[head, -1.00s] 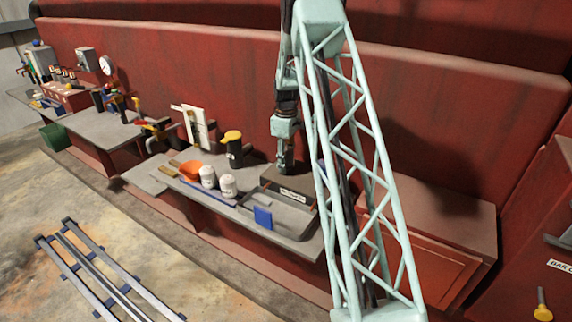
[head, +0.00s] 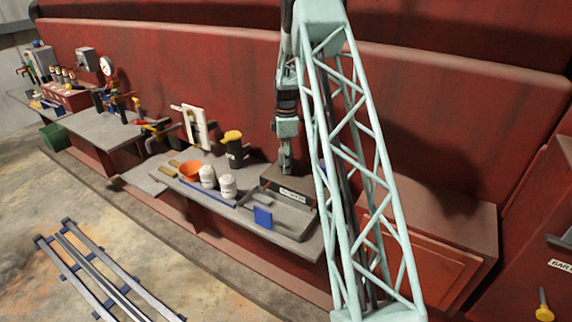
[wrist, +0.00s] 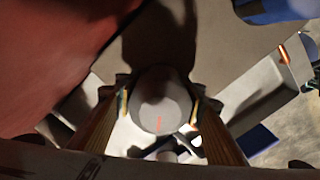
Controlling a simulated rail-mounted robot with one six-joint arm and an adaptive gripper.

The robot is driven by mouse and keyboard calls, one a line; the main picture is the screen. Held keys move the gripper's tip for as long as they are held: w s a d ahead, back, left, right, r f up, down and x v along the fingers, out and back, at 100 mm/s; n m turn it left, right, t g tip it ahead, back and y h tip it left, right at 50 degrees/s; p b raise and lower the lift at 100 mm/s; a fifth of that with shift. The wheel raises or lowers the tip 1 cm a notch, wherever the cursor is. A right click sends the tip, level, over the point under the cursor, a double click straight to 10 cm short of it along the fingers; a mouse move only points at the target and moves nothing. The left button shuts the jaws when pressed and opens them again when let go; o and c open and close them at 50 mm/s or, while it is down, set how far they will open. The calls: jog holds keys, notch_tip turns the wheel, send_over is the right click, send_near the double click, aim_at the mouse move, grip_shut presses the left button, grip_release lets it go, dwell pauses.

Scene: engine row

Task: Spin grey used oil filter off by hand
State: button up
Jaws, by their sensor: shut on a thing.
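The grey used oil filter (wrist: 160,98) shows end-on in the wrist view as a round grey body with a small red mark on its face. My gripper (wrist: 161,104) is shut on it, with a finger touching it at each side. In the head view my gripper (head: 286,166) points down over the dark grey block (head: 305,180) with a label on its front. The filter cannot be made out clearly there, and I cannot tell whether it is still on its seat.
Two white canisters (head: 228,187), an orange funnel (head: 191,170) and a dark jug with a yellow top (head: 233,151) stand left of the block. A grey tray (head: 290,224) with a blue piece (head: 263,217) lies in front. The red wall (head: 230,80) rises close behind.

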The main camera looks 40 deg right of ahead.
jog(key=shift+n, duration=4.6)
jog(key=o, duration=1.1)
jog(key=shift+c, duration=0.2)
jog(key=shift+r, duration=0.2)
jog(key=shift+r, duration=5.85)
